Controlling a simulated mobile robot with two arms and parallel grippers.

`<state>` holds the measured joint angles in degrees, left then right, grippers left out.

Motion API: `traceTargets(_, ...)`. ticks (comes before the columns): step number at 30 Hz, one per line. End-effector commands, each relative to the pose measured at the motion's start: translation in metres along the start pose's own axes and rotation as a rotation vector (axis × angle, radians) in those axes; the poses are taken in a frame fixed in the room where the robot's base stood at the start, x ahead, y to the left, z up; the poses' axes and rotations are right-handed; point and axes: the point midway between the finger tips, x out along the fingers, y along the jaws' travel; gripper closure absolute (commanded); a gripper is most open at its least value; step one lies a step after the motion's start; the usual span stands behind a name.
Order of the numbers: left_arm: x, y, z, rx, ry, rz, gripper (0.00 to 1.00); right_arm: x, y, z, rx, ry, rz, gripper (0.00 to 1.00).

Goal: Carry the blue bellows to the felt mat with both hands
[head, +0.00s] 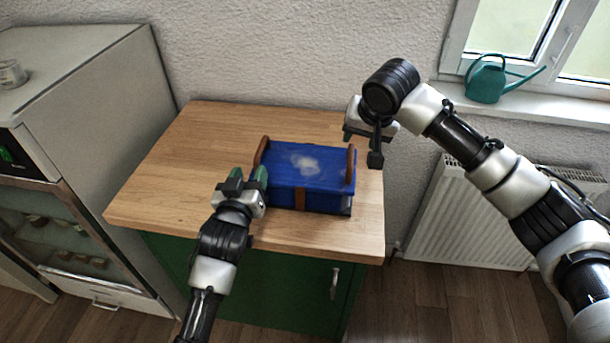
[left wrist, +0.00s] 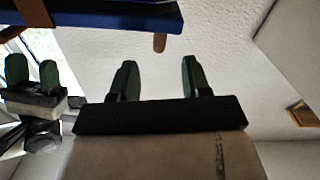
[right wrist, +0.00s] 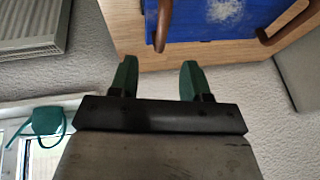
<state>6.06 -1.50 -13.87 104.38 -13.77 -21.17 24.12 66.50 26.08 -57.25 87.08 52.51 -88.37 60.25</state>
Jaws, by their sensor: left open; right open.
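The blue bellows (head: 310,168) is a blue box with a pale patch on top, a brown strap in front and a brown handle at each end. It sits on the wooden worktop. My left gripper (head: 248,176) is open and empty, near the left handle (head: 261,152); that handle also shows beyond its fingers in the left wrist view (left wrist: 160,42). My right gripper (right wrist: 158,66) is open and empty, at the right end; the right handle (right wrist: 163,25) lies just beyond its fingers. I cannot make out a felt mat in any view.
The wooden worktop (head: 180,165) is bare left of the bellows, above a green cabinet (head: 265,285). A grey cabinet (head: 95,90) stands at left. A radiator (head: 465,220), and a windowsill with a teal watering can (head: 485,82), are at right. A wall closes the back.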

Motion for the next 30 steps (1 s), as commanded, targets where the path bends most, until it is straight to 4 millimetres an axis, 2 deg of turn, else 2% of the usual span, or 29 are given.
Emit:
traceTargets(6,0.043,0.0,-0.001,0.0,0.001,0.0,0.52,0.042,0.0,0.001,0.001,-0.004,0.002,0.53)
traceTargets(12,0.07,0.0,-0.001,0.0,0.0,-0.001,0.52,0.07,0.0,0.0,0.002,-0.002,0.001,0.53)
traceTargets(18,0.081,0.0,0.0,0.0,0.0,0.0,0.52,0.081,0.0,0.0,-0.001,-0.001,0.0,0.53)
traceTargets(26,0.081,0.0,0.0,0.0,0.0,0.0,0.52,0.082,0.0,0.0,0.0,0.0,0.0,0.53)
traceTargets(30,0.081,0.0,0.0,0.0,0.0,0.0,0.71,0.081,0.0,0.0,0.0,0.0,0.0,0.71)
